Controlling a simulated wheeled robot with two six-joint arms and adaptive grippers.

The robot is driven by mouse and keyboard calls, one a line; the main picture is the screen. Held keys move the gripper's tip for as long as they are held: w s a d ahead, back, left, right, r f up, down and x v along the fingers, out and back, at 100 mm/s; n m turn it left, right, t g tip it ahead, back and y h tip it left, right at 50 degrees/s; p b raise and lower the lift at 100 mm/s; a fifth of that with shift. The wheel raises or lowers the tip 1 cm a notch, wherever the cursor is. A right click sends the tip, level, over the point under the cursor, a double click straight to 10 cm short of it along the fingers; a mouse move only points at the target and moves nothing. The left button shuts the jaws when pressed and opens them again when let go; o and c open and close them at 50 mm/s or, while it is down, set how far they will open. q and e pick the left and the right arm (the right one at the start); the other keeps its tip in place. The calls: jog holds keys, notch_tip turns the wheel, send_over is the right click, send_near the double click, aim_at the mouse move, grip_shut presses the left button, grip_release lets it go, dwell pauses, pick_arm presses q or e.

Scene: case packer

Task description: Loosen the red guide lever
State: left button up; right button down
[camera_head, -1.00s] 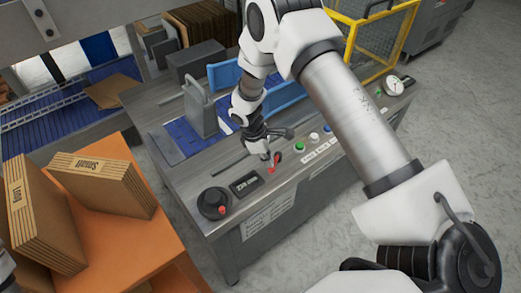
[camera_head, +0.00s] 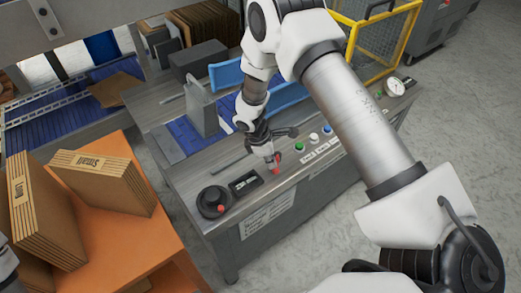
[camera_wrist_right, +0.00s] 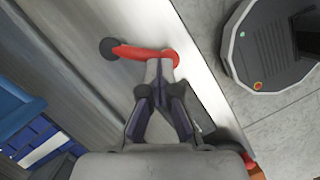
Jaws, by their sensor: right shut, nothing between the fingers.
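The red guide lever (camera_wrist_right: 140,53) shows in the right wrist view as a short red bar, with a dark round end at left and a rounded red end at right. In the head view it is a small red patch (camera_head: 275,170) on the machine's top near the front edge, mostly hidden by my right gripper (camera_head: 271,160). My right gripper also shows in the wrist view (camera_wrist_right: 160,72). It is shut and empty, its tips at the lever's right end, close to or touching it. I cannot tell which. My left gripper is out of view.
A black round knob (camera_head: 213,201) and a small black display (camera_head: 244,183) lie left of the lever. Flat cartons (camera_head: 103,181) stand on an orange shelf (camera_head: 115,240) at left.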

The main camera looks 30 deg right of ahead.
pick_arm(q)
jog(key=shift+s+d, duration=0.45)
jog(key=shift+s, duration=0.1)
pick_arm(e)
jog(key=shift+s+d+n+t, duration=0.15)
jog(key=shift+s+d+n, duration=0.1)
jog(key=shift+n, duration=0.4)
jog(key=shift+s+d+n+t, duration=0.15)
jog(key=shift+s+d+n, duration=0.1)
jog(key=shift+n, duration=0.4)
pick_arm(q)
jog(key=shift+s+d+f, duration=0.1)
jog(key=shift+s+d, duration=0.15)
pick_arm(e)
jog(key=shift+s+d, duration=0.2)
jog(key=shift+s, duration=0.05)
dwell(1.6)
